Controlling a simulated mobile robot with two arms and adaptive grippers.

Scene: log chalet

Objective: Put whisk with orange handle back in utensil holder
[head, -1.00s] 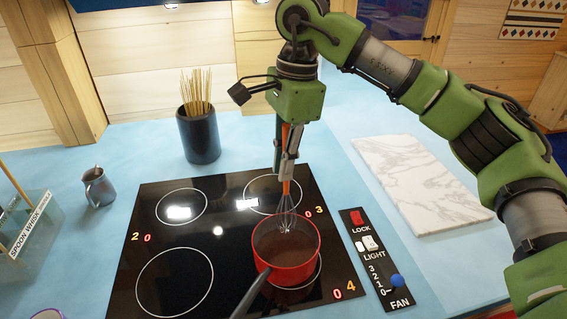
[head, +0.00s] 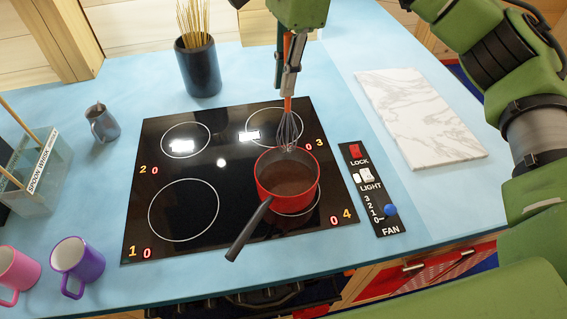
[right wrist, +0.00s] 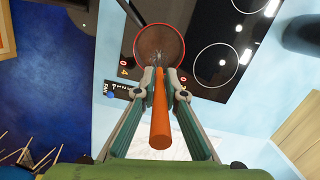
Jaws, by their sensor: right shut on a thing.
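The whisk with an orange handle (head: 287,104) hangs upright, wires down, from my right gripper (head: 289,84). The gripper is shut on the handle, which also shows in the right wrist view (right wrist: 160,118) between the fingers. The wire tip shows at the far rim of the red saucepan (head: 264,184); I cannot tell whether it touches. The saucepan holds brown liquid. The clear utensil holder (head: 50,188), with a label reading "SPOON WHISK", stands at the left edge of the head view, partly cut off. My left gripper is not in view.
The saucepan is on the black cooktop (head: 228,215), handle toward the front. A metal pitcher (head: 102,126), a dark pasta jar (head: 198,72), a purple mug (head: 80,263) and a pink mug (head: 17,268) stand on the blue counter. A marble board (head: 420,115) lies at right.

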